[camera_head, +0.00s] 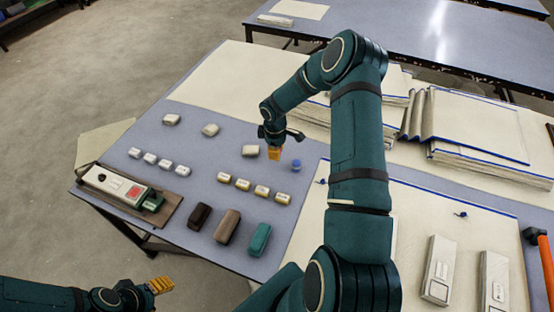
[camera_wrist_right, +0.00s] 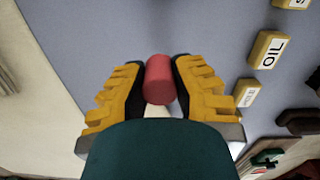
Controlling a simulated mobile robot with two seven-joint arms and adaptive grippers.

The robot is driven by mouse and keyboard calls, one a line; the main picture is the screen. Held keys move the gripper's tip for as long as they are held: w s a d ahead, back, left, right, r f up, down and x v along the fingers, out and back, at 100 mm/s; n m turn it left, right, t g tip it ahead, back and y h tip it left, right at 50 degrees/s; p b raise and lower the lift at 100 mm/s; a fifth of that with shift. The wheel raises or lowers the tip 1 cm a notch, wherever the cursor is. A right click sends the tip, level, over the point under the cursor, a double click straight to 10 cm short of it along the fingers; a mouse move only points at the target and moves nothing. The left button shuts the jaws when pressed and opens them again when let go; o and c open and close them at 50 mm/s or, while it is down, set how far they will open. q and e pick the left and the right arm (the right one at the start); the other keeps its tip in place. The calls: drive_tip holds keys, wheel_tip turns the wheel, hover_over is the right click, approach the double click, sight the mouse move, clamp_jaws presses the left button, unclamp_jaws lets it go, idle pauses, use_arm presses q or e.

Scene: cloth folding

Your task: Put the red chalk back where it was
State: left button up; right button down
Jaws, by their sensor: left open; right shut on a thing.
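The red chalk (camera_wrist_right: 159,80) is a short red cylinder between the two yellow-padded fingers of my right gripper (camera_wrist_right: 160,84) in the right wrist view. The gripper is shut on it. In the head view, my right gripper (camera_head: 275,152) is over the blue-grey table, between a white block and a small blue piece; the red chalk is hidden there. I cannot tell whether the chalk touches the table. My left gripper (camera_head: 160,285) is open and empty, low at the lower left, off the table edge.
Small blue piece (camera_head: 296,165) and white block (camera_head: 250,151) flank the right gripper. A row of yellow labelled blocks (camera_head: 243,184) lies in front, with dark, brown and teal blocks (camera_head: 228,226) nearer. A box on a brown board (camera_head: 118,184) stands left. Stacked sheets (camera_head: 470,125) lie right.

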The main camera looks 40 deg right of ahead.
sight(277, 163)
drive_tip(key=shift+f, duration=2)
drive_tip(key=shift+f+b, duration=0.15)
drive_tip(key=shift+b, duration=0.25)
drive_tip(key=c, duration=0.9)
unclamp_jaws()
drive_tip(key=shift+r, duration=0.25)
wheel_tip(277, 163, up, 12)
drive_tip(key=shift+w+a+f+p, duration=0.1)
drive_tip(key=shift+w+a+p, duration=0.05)
drive_tip(key=shift+p, duration=0.8)
